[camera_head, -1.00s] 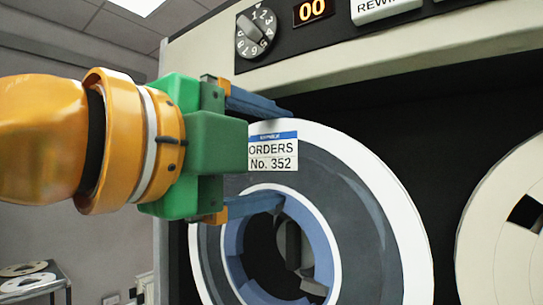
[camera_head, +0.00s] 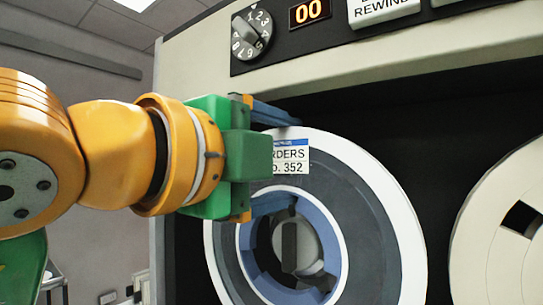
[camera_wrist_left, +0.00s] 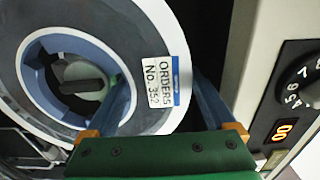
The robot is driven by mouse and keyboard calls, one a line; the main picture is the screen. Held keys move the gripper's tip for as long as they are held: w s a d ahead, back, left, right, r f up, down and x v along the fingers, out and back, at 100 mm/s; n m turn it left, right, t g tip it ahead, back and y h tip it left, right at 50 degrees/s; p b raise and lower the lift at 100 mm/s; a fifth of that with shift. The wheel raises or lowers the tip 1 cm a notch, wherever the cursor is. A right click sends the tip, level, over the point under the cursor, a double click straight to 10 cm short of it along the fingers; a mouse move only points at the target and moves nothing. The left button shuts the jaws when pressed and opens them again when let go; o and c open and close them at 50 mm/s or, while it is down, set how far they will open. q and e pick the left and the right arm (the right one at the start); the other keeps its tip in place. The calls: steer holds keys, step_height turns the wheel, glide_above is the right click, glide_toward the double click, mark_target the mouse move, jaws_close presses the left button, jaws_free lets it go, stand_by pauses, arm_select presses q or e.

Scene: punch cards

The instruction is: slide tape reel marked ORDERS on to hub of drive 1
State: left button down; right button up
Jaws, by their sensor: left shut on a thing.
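The ORDERS No. 352 reel (camera_head: 405,235) has a white rim, dark grey face and blue inner ring, and stands upright before the drive's black front. My left gripper (camera_head: 295,160) is shut on it, with one finger at the outer rim and the other inside the centre hole. The reel also shows in the left wrist view (camera_wrist_left: 130,28). Drive 1's hub (camera_head: 298,245), grey with a dark bar, shows through the hole, roughly centred. I cannot tell how deep the hub sits in the hole. The gripper covers part of the label. My right gripper is out of view.
A second, cream reel (camera_head: 490,235) is on the black front at right. Above are a selector dial (camera_head: 252,32), a display (camera_head: 309,11) reading 00 and a REWIND button (camera_head: 383,10). The cabinet's pale overhang (camera_head: 350,75) is close above my gripper.

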arm_select(q)
steer(key=shift+p+x, duration=0.7)
steer(key=shift+x, duration=1.2)
jaws_free()
steer(key=shift+w+d, duration=0.1)
steer(key=shift+s, duration=0.25)
steer(key=b+v, duration=0.5)
steer(key=v, duration=0.4)
steer(key=shift+s+a, duration=0.3)
steer(key=shift+a, duration=0.05)
